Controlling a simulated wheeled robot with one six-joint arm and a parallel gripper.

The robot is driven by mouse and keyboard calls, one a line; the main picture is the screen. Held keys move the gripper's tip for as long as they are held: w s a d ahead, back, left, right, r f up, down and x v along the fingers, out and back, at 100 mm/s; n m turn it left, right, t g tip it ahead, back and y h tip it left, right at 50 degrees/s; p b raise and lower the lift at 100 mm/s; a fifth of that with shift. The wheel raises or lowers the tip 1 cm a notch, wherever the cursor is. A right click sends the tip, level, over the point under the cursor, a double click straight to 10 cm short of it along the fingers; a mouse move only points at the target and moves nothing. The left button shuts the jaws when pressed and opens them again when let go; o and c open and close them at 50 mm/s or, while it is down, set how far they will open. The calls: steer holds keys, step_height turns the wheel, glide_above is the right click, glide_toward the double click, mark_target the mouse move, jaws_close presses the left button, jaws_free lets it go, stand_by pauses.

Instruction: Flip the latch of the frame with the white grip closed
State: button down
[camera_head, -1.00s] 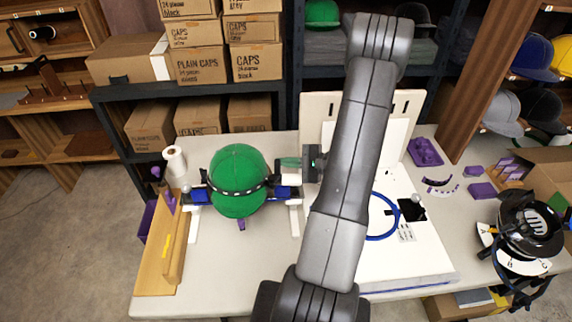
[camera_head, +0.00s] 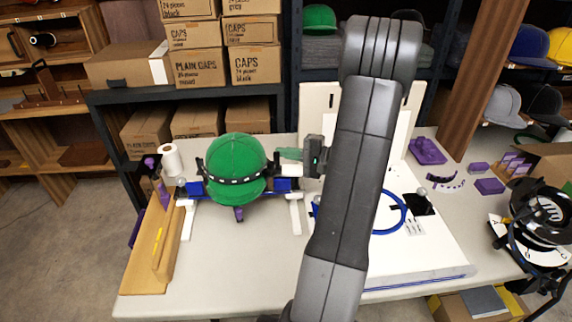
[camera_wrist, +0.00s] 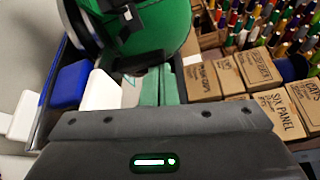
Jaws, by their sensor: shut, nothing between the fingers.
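A green cap (camera_head: 234,160) sits in a holder on the table, with a dark dotted strap (camera_head: 237,181) around it. Blue blocks (camera_head: 282,184) flank it, and white bars (camera_head: 295,214) stick out towards the front. In the wrist view the cap (camera_wrist: 160,25) is at the top, with a blue block (camera_wrist: 70,86) and a white block (camera_wrist: 102,92) at left. I cannot tell which part is the frame's white grip, or how its latch stands. My gripper (camera_head: 288,154), with green fingers, is shut and empty just right of the cap. Its fingers (camera_wrist: 160,85) hide part of the holder in the wrist view.
A wooden stand (camera_head: 163,240) is at left beside a white roll (camera_head: 171,160). A white board with a blue ring (camera_head: 402,212) lies right, partly behind my arm. Boxes (camera_head: 250,115) fill the shelf behind. The front middle of the table is clear.

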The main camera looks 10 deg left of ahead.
steer(key=n+b, duration=0.1)
steer(key=b, duration=0.2)
steer(key=s+n+y+b, duration=0.1)
steer(key=n+b, duration=0.1)
steer(key=b, duration=0.2)
steer(key=s+n+b, duration=0.1)
steer(key=n+b, duration=0.1)
steer(key=b, duration=0.1)
steer(key=shift+d+f+y+b, duration=0.2)
steer(key=shift+f+y+b, duration=0.1)
steer(key=shift+f+b, duration=0.1)
steer(key=shift+r+p, duration=0.45)
steer(key=shift+p, duration=0.2)
steer(key=shift+d, duration=0.1)
